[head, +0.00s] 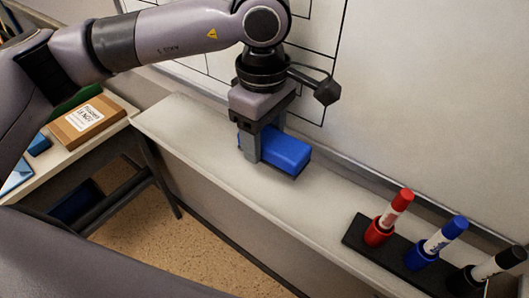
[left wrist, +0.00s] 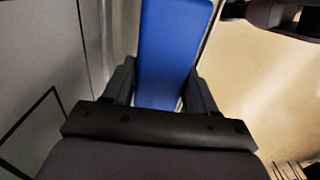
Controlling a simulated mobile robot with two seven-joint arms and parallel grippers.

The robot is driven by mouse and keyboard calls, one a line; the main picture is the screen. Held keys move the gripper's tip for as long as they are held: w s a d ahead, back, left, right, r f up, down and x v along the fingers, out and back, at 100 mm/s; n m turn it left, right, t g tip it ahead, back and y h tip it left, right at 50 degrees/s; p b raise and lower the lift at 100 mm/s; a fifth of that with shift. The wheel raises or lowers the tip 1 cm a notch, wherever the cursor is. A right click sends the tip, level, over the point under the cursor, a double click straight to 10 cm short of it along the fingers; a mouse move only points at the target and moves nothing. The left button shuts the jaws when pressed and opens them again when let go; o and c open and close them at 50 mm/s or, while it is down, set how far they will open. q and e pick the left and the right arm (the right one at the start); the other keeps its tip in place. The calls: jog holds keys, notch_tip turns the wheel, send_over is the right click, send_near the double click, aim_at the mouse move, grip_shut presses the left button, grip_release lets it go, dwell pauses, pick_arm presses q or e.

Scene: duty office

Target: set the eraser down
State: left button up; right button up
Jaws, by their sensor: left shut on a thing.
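The eraser (head: 284,154) is a blue block held in my left gripper (head: 262,150). The gripper points down and its fingers are shut on the eraser's two sides. The eraser is low over the pale ledge (head: 200,128) below the whiteboard; I cannot tell whether its underside touches the ledge. In the left wrist view the eraser (left wrist: 174,50) stands out lengthwise between the two dark fingers (left wrist: 160,88). My right gripper is not in view.
On the ledge at right, a dark holder (head: 356,238) carries a red marker (head: 395,208), a blue marker (head: 440,241) and a black marker (head: 492,268). The whiteboard (head: 420,90) rises behind. The ledge between eraser and holder is clear. A side table holds a brown box (head: 88,120).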

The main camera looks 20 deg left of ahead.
aim_at(264, 172)
pick_arm(q)
notch_tip(264, 172, down, 3)
jog(key=shift+s+a+r, duration=0.1)
jog(key=shift+s+r, duration=0.05)
notch_tip(264, 172, down, 3)
jog(key=shift+r+p, duration=0.1)
jog(key=shift+p, duration=0.7)
jog(key=shift+w+f, duration=0.2)
jog(key=shift+f, duration=0.1)
jog(key=shift+f, duration=0.15)
jog(key=o, duration=1)
